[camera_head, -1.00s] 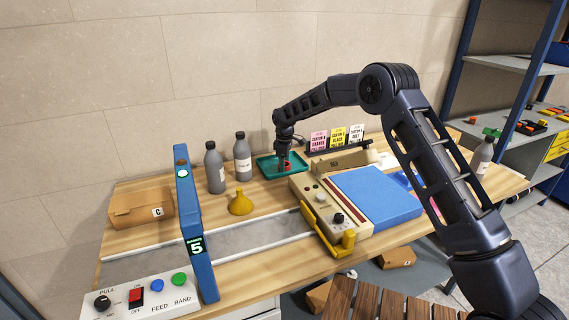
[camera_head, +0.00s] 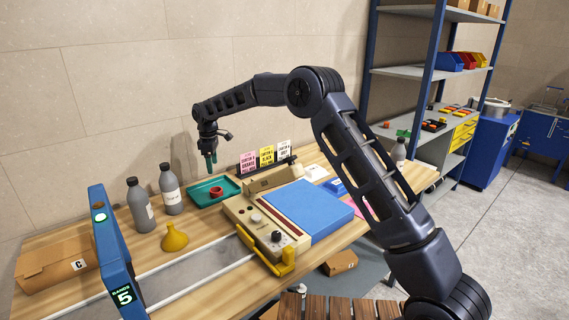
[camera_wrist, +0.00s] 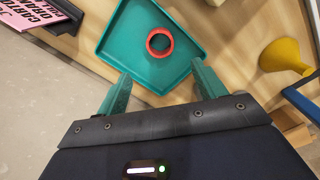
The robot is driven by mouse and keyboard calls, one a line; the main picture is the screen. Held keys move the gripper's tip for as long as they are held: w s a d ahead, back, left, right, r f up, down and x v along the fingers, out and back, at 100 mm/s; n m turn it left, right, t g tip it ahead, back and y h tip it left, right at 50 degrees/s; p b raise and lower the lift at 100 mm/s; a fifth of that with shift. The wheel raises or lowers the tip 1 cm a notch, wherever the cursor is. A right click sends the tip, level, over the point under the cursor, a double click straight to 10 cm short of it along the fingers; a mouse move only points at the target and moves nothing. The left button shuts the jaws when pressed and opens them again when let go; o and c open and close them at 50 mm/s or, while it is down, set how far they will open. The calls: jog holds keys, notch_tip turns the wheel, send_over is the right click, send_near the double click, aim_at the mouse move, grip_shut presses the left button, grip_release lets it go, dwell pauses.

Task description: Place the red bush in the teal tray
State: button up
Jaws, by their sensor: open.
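The red bush (camera_head: 216,191) is a short ring lying inside the teal tray (camera_head: 232,184) on the bench. In the wrist view the red bush (camera_wrist: 160,43) rests on the tray floor, and the teal tray (camera_wrist: 108,62) shows its raised rim. My gripper (camera_head: 211,168) is above the tray, apart from the bush. In the wrist view its two teal fingers (camera_wrist: 160,84) are wide apart with nothing between them.
Two grey bottles (camera_head: 171,193) and a yellow funnel (camera_head: 174,239) stand left of the tray. A cream press (camera_head: 262,225) with a blue pad (camera_head: 310,208) is in front right. Upright cards (camera_head: 266,156) stand behind it.

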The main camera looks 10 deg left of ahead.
jog(key=d+r+m+t, duration=0.1)
jog(key=d+r+m, duration=0.1)
jog(key=d+r, duration=0.6)
jog(key=w+d+r+m, duration=0.15)
jog(key=d+r, duration=0.25)
jog(key=d, duration=0.8)
jog(key=d+r+m+t, duration=0.1)
jog(key=d+r+m, duration=0.2)
jog(key=d+r, duration=0.45)
jog(key=s+d+r+m, duration=0.1)
jog(key=s+d, duration=0.1)
jog(key=d, duration=0.5)
jog(key=s+d+r+m, duration=0.1)
jog(key=s+d+m, duration=0.15)
jog(key=d, duration=0.45)
jog(key=s+d+r+m+t, duration=0.1)
jog(key=s+d+m, duration=0.1)
jog(key=s+d, duration=0.6)
jog(key=s+d+m, duration=0.3)
jog(key=s+d, duration=0.3)
jog(key=d, duration=0.4)
jog(key=s+d+f+m, duration=0.2)
jog(key=s+d+f, duration=0.1)
jog(key=s, duration=0.4)
jog(key=s+d+f+m+t, duration=0.1)
jog(key=s+d+f+m, duration=0.1)
jog(key=s+d, duration=0.4)
jog(key=shift+s+d+f+m+t, duration=0.15)
jog(key=shift+s+f+m+t, duration=0.2)
jog(key=shift+s+f, duration=0.45)
